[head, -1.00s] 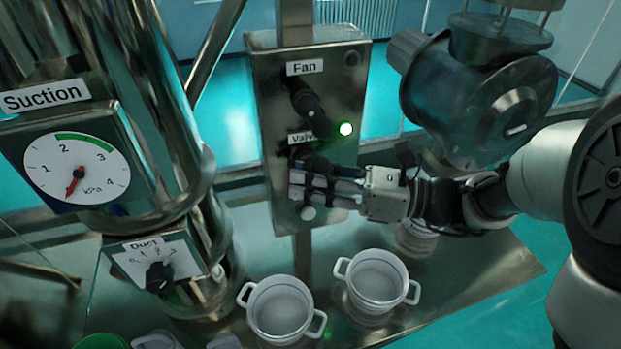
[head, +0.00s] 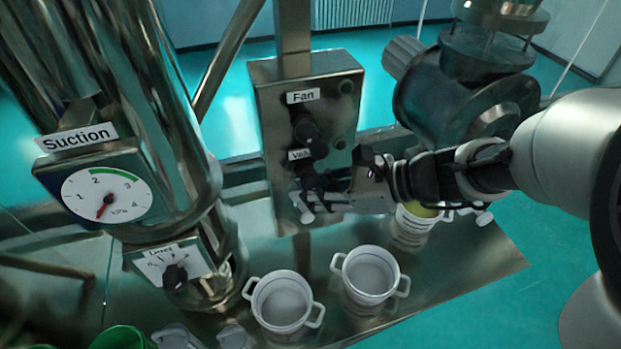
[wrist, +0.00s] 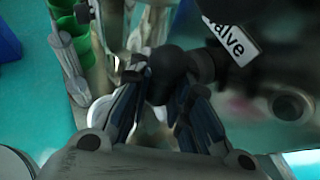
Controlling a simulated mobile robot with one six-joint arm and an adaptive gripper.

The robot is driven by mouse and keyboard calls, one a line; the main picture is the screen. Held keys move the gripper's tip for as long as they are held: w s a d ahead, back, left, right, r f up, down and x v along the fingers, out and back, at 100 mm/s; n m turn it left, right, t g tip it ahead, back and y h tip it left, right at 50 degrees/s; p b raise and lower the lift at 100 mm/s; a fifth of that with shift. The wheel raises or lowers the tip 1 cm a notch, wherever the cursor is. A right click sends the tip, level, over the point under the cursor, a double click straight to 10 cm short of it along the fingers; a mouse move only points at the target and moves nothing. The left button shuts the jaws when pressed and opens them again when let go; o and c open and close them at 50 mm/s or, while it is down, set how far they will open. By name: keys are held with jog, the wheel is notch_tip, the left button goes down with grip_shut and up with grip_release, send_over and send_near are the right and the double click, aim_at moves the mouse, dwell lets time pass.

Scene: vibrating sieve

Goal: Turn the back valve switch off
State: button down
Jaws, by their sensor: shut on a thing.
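The panel box (head: 345,82) carries the Fan label (head: 303,96) with a black switch (head: 308,130) below it. The Valve label (head: 300,155) is under that, with the black valve switch (head: 306,177) partly hidden by my gripper. My gripper (head: 312,202) reaches in from the right at the panel's lower part. In the wrist view, the black knob of the valve switch (wrist: 168,66) sits between my fingers, which are shut on it. The lamp (head: 340,143) at the panel's right side is dark.
A Suction gauge (head: 107,196) and a dial plate (head: 172,262) are on the metal column at left. White two-handled pots (head: 281,303) (head: 369,272) stand on the metal table below the panel. A large motor-like body (head: 465,95) is close above my arm.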

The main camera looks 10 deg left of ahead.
jog(key=n+t+h+p, duration=0.1)
jog(key=h+p, duration=0.1)
jog(key=h, duration=0.1)
jog(key=shift+d+r+p, duration=0.1)
jog(key=shift+r+p, duration=0.1)
jog(key=shift+p, duration=0.15)
jog(key=shift+w+n+t+h+p, duration=0.1)
jog(key=shift+n+t+h+p, duration=0.3)
jog(key=shift+h, duration=0.3)
jog(key=shift+d+f, duration=0.1)
jog(key=shift+f, duration=0.05)
jog(key=c, duration=1.8)
grip_release()
jog(key=shift+o, duration=0.2)
jog(key=v, duration=1.2)
